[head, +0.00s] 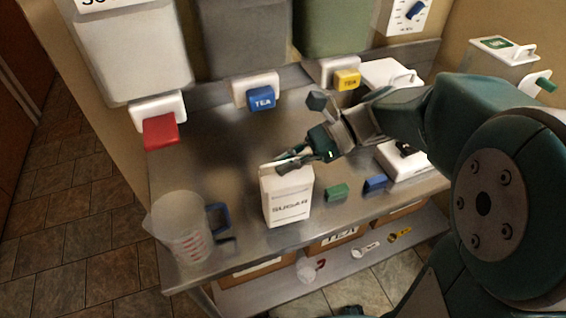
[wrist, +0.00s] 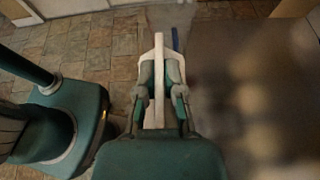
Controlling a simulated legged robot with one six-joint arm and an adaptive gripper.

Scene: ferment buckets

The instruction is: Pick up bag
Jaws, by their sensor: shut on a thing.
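The white sugar bag (head: 288,196), labelled SUGAR, stands upright near the front edge of the steel counter. My gripper (head: 292,161) is at the top of the bag, reaching in from the right. Its fingers are shut on the bag's top edge. In the wrist view my gripper (wrist: 159,82) has a thin white upright strip, the bag (wrist: 159,95), pinched between its two fingers. I cannot tell whether the bag's base touches the counter.
A clear measuring jug (head: 184,228) with a blue handle stands left of the bag. A green block (head: 336,192) and a blue block (head: 375,184) lie to its right. Dispensers with red (head: 160,131), blue (head: 261,98) and yellow (head: 346,79) levers line the back.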

